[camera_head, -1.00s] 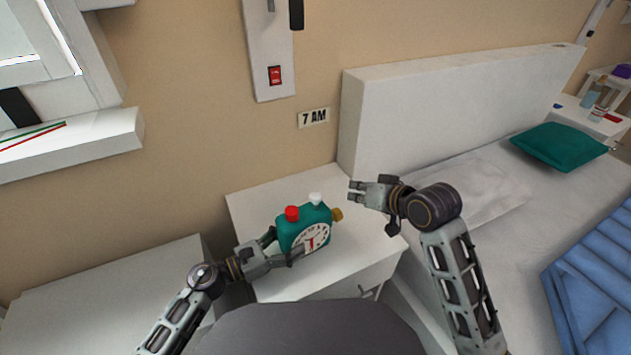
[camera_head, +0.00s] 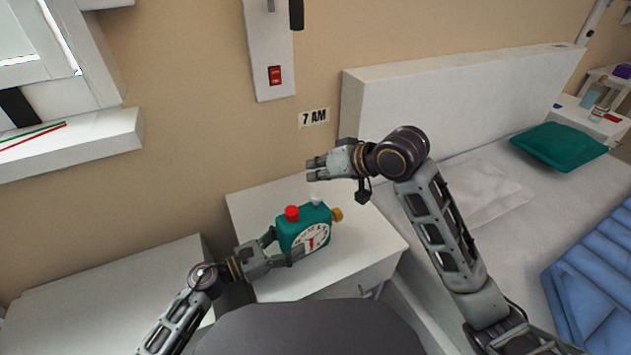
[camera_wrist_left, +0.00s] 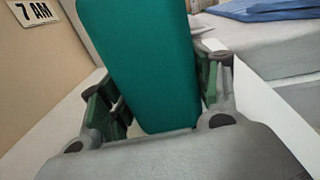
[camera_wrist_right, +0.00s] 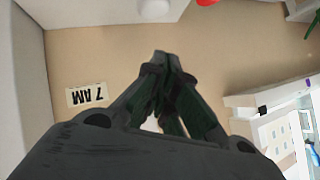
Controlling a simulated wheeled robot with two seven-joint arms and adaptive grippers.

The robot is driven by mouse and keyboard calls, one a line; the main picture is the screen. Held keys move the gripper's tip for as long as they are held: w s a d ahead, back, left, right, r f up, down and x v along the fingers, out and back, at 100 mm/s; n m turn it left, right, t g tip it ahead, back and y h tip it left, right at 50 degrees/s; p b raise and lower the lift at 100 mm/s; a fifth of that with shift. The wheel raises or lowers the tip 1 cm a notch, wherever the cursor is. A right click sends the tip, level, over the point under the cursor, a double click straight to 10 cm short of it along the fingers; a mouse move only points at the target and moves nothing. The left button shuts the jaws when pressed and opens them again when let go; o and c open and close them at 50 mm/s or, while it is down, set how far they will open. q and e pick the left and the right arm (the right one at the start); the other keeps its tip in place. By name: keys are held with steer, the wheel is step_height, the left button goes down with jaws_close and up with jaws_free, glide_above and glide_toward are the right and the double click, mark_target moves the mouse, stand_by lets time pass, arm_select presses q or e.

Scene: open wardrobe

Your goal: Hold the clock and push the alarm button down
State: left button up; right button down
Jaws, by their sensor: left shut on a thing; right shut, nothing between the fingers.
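The teal alarm clock (camera_head: 291,231) stands on the white nightstand. It has a white dial, a red button (camera_head: 291,213) and a white button (camera_head: 316,199) on top, and a yellow knob (camera_head: 337,214) on its right side. My left gripper (camera_head: 284,246) is shut on the clock from the left; in the left wrist view the clock's teal side (camera_wrist_left: 145,70) is between the fingers. My right gripper (camera_head: 312,169) is shut and empty, above the clock near the white button, apart from it. The right wrist view shows the white button (camera_wrist_right: 154,9) beyond the closed fingertips (camera_wrist_right: 165,62).
The nightstand (camera_head: 360,235) has free room right of the clock. A "7 AM" sign (camera_head: 314,118) and a red switch (camera_head: 275,75) are on the wall behind. The bed headboard (camera_head: 450,100) rises to the right, near my right arm.

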steer(key=shift+s+a+r+n+g, duration=0.5)
steer(key=shift+a+r+n+g, duration=0.15)
steer(key=shift+a+r, duration=0.75)
step_height(320, 180, up, 8)
steer(key=f+g+h, duration=0.1)
steer(key=g+h, duration=0.2)
steer(key=h, duration=0.4)
glide_above(316, 199)
steer(key=d, duration=0.1)
steer(key=shift+s+d+r, duration=0.1)
steer(key=shift+d+r, duration=0.1)
steer(key=shift+r, duration=0.05)
steer(key=shift+f, duration=0.1)
steer(key=x, duration=1.2)
steer(key=shift+s+a+f, duration=0.15)
steer(key=shift+s, duration=0.1)
steer(key=shift+f, duration=0.75)
steer(key=shift+f, duration=0.15)
